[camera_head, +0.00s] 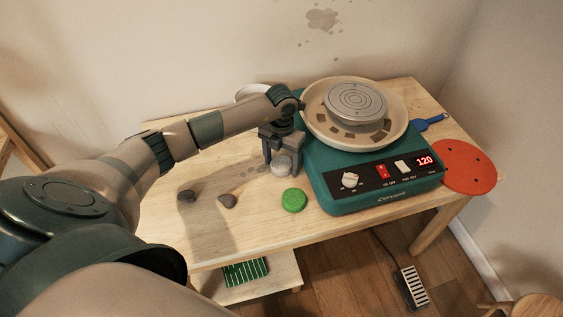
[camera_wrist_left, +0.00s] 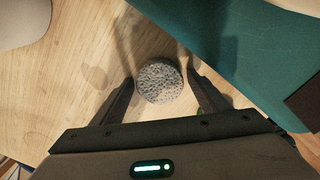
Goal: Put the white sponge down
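The white sponge (camera_head: 281,166), a small round speckled disc, is at the table's middle, left of the green pottery wheel. It also shows in the left wrist view (camera_wrist_left: 158,82), pale grey in shade. My left gripper (camera_head: 280,170) points down over it, with one finger on each side. In the left wrist view the fingers of my left gripper (camera_wrist_left: 159,86) stand apart, with a narrow gap on each side of the sponge. The sponge appears to rest on the wooden table (camera_head: 330,224). My right gripper is not in view.
The pottery wheel (camera_head: 372,197) stands close on the right. A green round sponge (camera_head: 294,200) lies just in front. Two dark pieces (camera_head: 187,196) (camera_head: 228,201) lie to the left. A red disc (camera_head: 467,167) is at the right edge. The front left table is mostly clear.

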